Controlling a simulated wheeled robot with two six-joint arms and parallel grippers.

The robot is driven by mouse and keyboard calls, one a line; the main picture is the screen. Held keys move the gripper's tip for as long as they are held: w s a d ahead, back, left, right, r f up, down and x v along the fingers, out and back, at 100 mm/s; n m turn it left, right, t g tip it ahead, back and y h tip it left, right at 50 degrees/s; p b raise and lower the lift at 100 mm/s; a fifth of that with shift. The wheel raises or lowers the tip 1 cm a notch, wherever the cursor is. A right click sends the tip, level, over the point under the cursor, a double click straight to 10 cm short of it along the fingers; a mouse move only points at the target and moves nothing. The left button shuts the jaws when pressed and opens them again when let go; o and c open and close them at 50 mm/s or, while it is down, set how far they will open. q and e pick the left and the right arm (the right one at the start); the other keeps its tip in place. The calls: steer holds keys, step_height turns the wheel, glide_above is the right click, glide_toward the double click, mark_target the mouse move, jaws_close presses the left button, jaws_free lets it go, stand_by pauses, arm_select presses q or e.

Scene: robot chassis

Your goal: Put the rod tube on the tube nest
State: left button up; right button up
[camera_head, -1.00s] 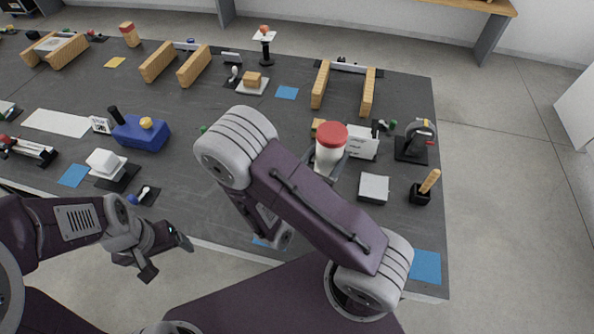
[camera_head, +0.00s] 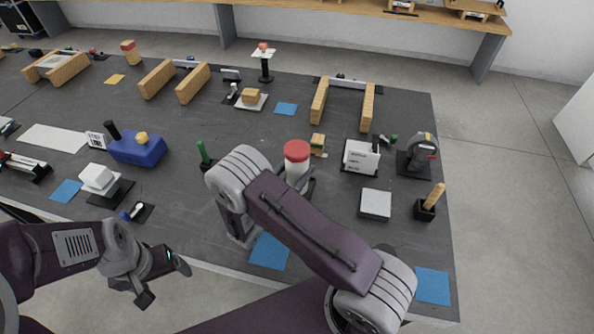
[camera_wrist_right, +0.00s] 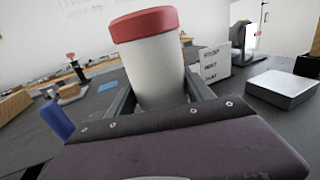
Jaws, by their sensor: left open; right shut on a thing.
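A white tube with a red cap (camera_head: 297,160), which I take for the rod tube, stands upright between the fingers of my right gripper (camera_wrist_right: 160,98). The right gripper is shut on it. The tube also shows large in the right wrist view (camera_wrist_right: 155,66); its lower end is hidden there by the gripper. In the head view my right arm hides most of that gripper and the tube's bottom. My left gripper (camera_head: 163,282) is open and empty, in front of the table's near edge. I cannot tell which thing is the tube nest.
The dark table (camera_head: 330,215) holds a white card stand (camera_head: 361,156), a pale block (camera_head: 376,204), a black holder with a wooden handle (camera_head: 429,203) and a blue box (camera_head: 137,148). A green-handled thing (camera_head: 203,152) stands left of my right arm. A blue square (camera_head: 269,251) lies near the front edge.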

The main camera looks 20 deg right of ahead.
steer(key=shift+w+f, duration=0.1)
steer(key=shift+f, duration=0.35)
steer(key=shift+f, duration=0.15)
steer(key=o, duration=1.6)
